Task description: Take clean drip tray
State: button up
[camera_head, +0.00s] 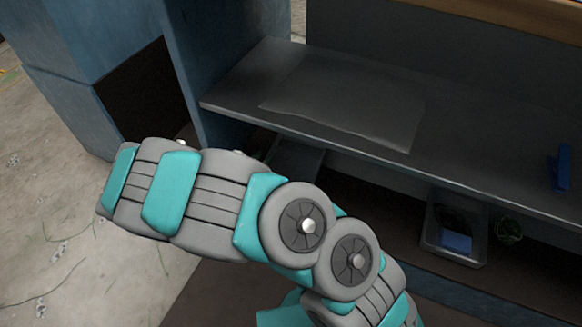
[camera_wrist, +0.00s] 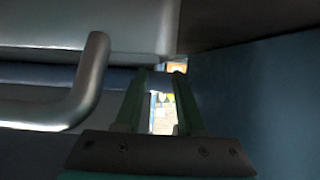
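No thing is clearly marked as the clean drip tray. A flat grey sheet or shallow tray (camera_head: 345,97) lies on the dark bench top (camera_head: 470,140) in the head view. Another flat grey piece (camera_head: 295,160) shows partly under the bench behind my arm; I cannot tell what it is. In the wrist view my gripper (camera_wrist: 160,75) has its two green fingers apart, with nothing visible held between them. A curved grey handle bar (camera_wrist: 75,100) is left of the fingers, in front of a pale grey surface (camera_wrist: 90,35). My gripper is hidden in the head view.
On the lower shelf are a clear bin (camera_head: 436,240) holding a blue block (camera_head: 455,242) and a green round item (camera_head: 509,230). A blue tool (camera_head: 560,167) is at the bench's right. A blue wall (camera_wrist: 270,90) is close right of my gripper. Open floor (camera_head: 50,220) is at left.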

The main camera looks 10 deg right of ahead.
jog(key=shift+b+x, duration=0.45)
jog(key=shift+x, duration=2.8)
jog(key=shift+w+a, duration=0.1)
jog(key=shift+a, duration=0.05)
grip_shut()
